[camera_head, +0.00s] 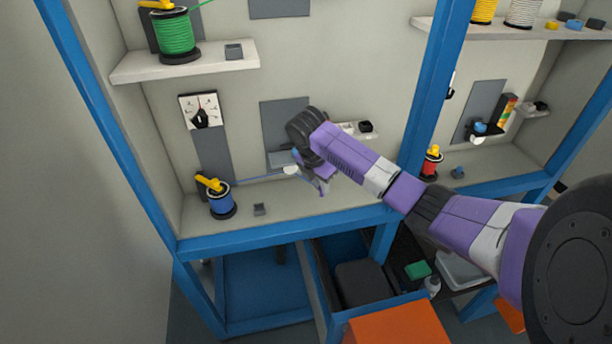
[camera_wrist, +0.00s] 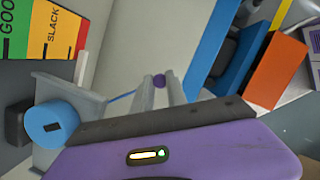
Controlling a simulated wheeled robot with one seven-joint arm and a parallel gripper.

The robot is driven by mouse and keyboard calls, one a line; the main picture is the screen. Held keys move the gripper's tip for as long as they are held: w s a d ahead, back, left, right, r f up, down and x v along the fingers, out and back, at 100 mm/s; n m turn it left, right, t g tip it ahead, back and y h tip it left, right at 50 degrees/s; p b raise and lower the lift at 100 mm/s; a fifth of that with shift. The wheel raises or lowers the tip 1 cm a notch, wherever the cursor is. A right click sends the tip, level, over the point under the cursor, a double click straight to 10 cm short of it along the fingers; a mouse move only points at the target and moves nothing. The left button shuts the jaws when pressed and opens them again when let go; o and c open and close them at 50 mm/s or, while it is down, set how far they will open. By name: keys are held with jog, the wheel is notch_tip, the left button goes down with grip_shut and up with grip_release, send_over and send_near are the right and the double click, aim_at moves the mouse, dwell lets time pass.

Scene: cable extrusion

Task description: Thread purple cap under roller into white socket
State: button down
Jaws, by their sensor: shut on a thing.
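My gripper (camera_head: 322,184) is low in front of the left bay; in the wrist view its two grey fingers (camera_wrist: 158,88) are shut on the small purple cap (camera_wrist: 158,81). A thin blue cable (camera_wrist: 121,97) runs left from the cap to a grey bracket (camera_wrist: 88,101). A blue round roller (camera_wrist: 57,124) sits left of the bracket, apart from the fingers. In the head view the cable (camera_head: 255,177) stretches from the blue spool (camera_head: 221,203) toward the gripper. A white piece (camera_head: 291,170) shows beside the gripper; I cannot tell if it is the socket. My arm hides part of the area.
A colored GOOD/SLACK gauge (camera_wrist: 50,35) is close by in the wrist view. A dial (camera_head: 201,111) hangs on the back wall. A small grey block (camera_head: 260,209) lies right of the spool. Blue frame posts (camera_head: 430,90) divide the bays. An orange box (camera_head: 398,325) stands below.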

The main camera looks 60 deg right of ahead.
jog(key=shift+r, duration=0.1)
jog(key=s+d+r+p, duration=0.2)
jog(key=r+p, duration=0.1)
jog(key=r, duration=0.4)
jog(key=s+d+r+p, duration=0.2)
jog(key=s+r+p, duration=0.15)
jog(key=r, duration=0.35)
jog(key=s+d+r+p, duration=0.15)
jog(key=r+p, duration=0.25)
jog(key=r, duration=0.4)
jog(key=w+d, duration=0.1)
jog(key=d, duration=0.1)
jog(key=w+d, duration=0.4)
jog(key=shift+f, duration=0.35)
jog(key=shift+w+a+b+x, duration=0.15)
jog(key=shift+b+x, duration=0.1)
jog(key=shift+x, duration=0.6)
jog(key=shift+w+a+b+x, duration=0.1)
jog(key=shift+a+b+x, duration=0.15)
jog(key=shift+x, duration=0.6)
jog(key=shift+s+f, duration=0.1)
jog(key=shift+f, duration=0.25)
jog(key=c, duration=1.3)
grip_release()
jog(key=shift+o, duration=0.2)
jog(key=shift+r, duration=0.1)
